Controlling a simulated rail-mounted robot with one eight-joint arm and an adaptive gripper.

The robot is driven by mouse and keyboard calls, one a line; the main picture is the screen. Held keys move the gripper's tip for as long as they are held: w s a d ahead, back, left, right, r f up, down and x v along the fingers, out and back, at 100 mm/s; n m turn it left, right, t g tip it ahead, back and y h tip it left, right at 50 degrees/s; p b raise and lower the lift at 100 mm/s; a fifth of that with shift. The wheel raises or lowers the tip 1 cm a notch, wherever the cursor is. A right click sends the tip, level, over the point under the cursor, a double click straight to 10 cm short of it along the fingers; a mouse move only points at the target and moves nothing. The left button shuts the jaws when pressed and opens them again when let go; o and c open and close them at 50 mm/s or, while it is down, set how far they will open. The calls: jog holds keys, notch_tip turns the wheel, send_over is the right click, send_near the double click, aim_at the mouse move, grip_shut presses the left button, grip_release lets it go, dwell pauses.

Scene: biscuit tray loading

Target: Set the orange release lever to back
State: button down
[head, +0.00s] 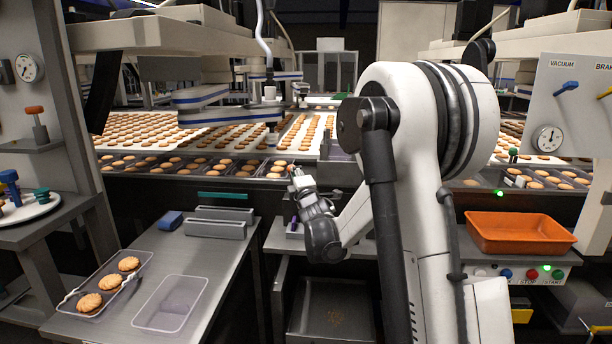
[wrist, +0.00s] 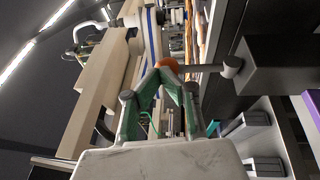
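The orange release lever (wrist: 166,63) has a round orange knob on a grey rod, which runs right to a pivot on a dark block in the wrist view. My gripper (wrist: 166,76) has green fingers that lean inward and close around the knob, their tips at its two sides. In the head view my gripper (head: 294,177) is by the near edge of the biscuit conveyor, and the knob is too small there to make out clearly.
An orange bin (head: 520,232) stands at right above a button panel. A metal table (head: 180,262) at left holds a clear tray with several biscuits and an empty clear tray (head: 170,303). A conveyor with dark trays of biscuits runs behind my gripper.

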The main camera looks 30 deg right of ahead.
jog(key=shift+w+d+r, duration=0.2)
jog(key=shift+w+d, duration=0.25)
jog(key=shift+w, duration=0.2)
jog(key=shift+w+d+r, duration=0.2)
jog(key=shift+w+d, duration=0.2)
jog(key=shift+w, duration=0.2)
jog(key=shift+w+d+f, duration=0.1)
jog(key=shift+w+d, duration=0.8)
jog(key=shift+w, duration=0.3)
jog(key=s+a+r+p, duration=0.1)
jog(key=s+r+p, duration=0.2)
jog(key=s+r, duration=0.5)
jog(key=s, duration=0.3)
jog(key=shift+a+r, duration=0.2)
jog(key=shift+a, duration=0.15)
